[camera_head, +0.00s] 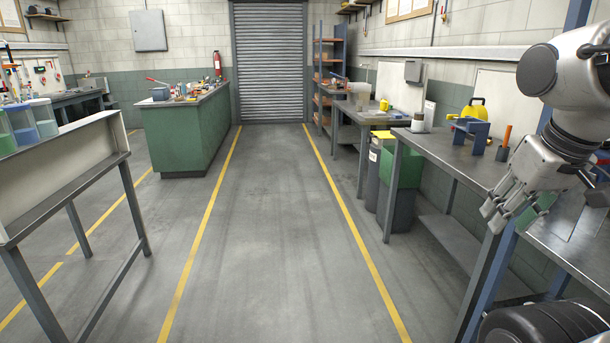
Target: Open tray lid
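My gripper (493,217) hangs from my arm at the right side of the view. It points down and left, above the front edge of the right-hand bench (458,153). I see nothing held in it, but its fingertips overlap and I cannot tell how far apart they are. I cannot make out a tray or a tray lid in this view. My arm hides part of the bench behind it.
A green cabinet (186,131) stands left of the aisle. A metal table (70,175) with liquid containers (42,118) is at the near left. A green bin (404,167) stands by the right benches. The aisle floor (255,230) between yellow lines is clear.

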